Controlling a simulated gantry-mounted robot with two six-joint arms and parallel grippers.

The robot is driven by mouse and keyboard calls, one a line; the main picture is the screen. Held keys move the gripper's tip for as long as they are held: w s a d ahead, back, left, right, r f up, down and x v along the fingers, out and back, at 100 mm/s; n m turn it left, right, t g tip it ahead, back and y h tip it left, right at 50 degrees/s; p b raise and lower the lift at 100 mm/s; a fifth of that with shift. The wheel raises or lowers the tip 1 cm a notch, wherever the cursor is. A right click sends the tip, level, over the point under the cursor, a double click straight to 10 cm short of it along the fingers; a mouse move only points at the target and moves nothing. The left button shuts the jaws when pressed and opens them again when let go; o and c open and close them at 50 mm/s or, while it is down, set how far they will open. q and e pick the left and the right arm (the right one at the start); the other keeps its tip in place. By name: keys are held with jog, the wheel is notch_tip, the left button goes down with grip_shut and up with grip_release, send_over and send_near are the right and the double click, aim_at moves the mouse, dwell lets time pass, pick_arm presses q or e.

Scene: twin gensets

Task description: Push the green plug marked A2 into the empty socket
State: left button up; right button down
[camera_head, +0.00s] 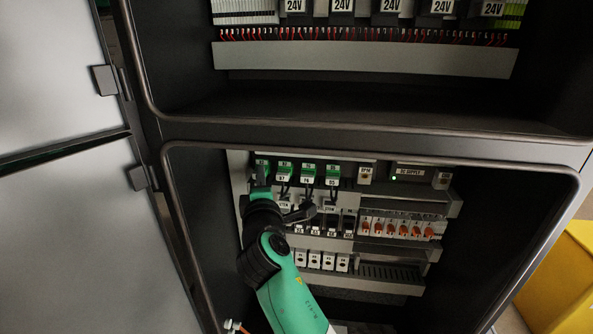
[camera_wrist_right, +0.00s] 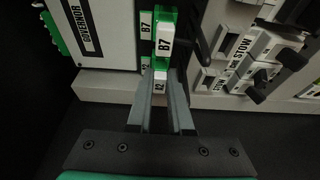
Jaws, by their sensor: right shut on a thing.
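My right gripper (camera_head: 260,183) reaches up to the left end of the row of green plugs in the lower bay. In the right wrist view its fingers (camera_wrist_right: 161,82) are shut on a plug with a small white label (camera_wrist_right: 159,85). The label looks like A2, but it is too small to be sure. Most of the held plug's body is hidden between the fingers. The socket behind it is hidden too, so I cannot tell how deep the plug sits. My left gripper is in neither view.
A green plug marked B7 (camera_wrist_right: 165,40) sits close beside the held one, with more green plugs (camera_head: 308,174) to the right. A GOVERNOR module (camera_wrist_right: 90,30) is nearby. Lower rows hold orange-marked breakers (camera_head: 397,228). The cabinet frame (camera_head: 370,145) edges the bay; a yellow box (camera_head: 560,285) stands right.

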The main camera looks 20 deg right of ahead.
jog(key=shift+w, duration=0.15)
jog(key=c, duration=0.7)
grip_release()
jog(key=shift+c, duration=0.2)
jog(key=s+a+p, duration=0.2)
jog(key=s+p, duration=0.2)
jog(key=s, duration=0.7)
jog(key=shift+s+p, duration=0.25)
jog(key=shift+p, duration=0.15)
